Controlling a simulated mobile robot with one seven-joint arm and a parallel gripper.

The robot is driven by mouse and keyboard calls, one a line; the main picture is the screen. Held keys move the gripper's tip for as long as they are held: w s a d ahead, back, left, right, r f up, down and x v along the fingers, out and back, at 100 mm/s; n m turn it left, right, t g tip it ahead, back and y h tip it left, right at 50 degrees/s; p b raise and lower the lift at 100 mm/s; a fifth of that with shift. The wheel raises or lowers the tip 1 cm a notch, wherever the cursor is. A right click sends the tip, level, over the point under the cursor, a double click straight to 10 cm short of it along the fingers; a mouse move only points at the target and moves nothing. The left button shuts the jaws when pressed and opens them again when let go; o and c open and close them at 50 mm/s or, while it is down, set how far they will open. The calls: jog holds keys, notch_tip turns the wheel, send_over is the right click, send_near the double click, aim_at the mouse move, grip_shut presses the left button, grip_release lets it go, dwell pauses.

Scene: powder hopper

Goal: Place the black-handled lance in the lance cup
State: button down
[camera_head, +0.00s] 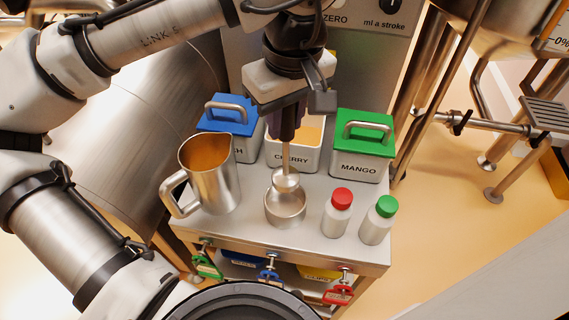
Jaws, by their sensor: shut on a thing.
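My gripper (287,118) is at the middle of the view, pointing down and shut on the dark handle of the lance (287,157). The lance hangs upright, with a thin pale rod below the handle and a rounded metal end. The lance cup (285,208), a small round steel cup, stands on the steel cart top right below. The lance's rounded end overlaps the cup's rim in the picture. I cannot tell whether it is inside the cup or just above it. My gripper hides the handle's upper part.
A steel jug (212,188) stands left of the cup; red-capped (338,214) and green-capped (378,222) bottles stand right. Behind are a blue-lidded bin (216,127), an open CHERRY bin (293,155) and a green-lidded MANGO bin (355,168). Coloured tags hang at the cart's front edge.

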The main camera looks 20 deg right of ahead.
aim_at(285, 175)
notch_tip(285, 175, down, 11)
jog(key=shift+r, duration=0.1)
dwell(0.3)
jog(key=c, duration=1.2)
grip_release()
jog(key=r, duration=0.4)
jog(key=s+r, duration=0.1)
jog(key=r, duration=0.7)
jog(key=shift+s+d, duration=0.1)
jog(key=shift+s, duration=0.15)
jog(key=shift+d, duration=0.1)
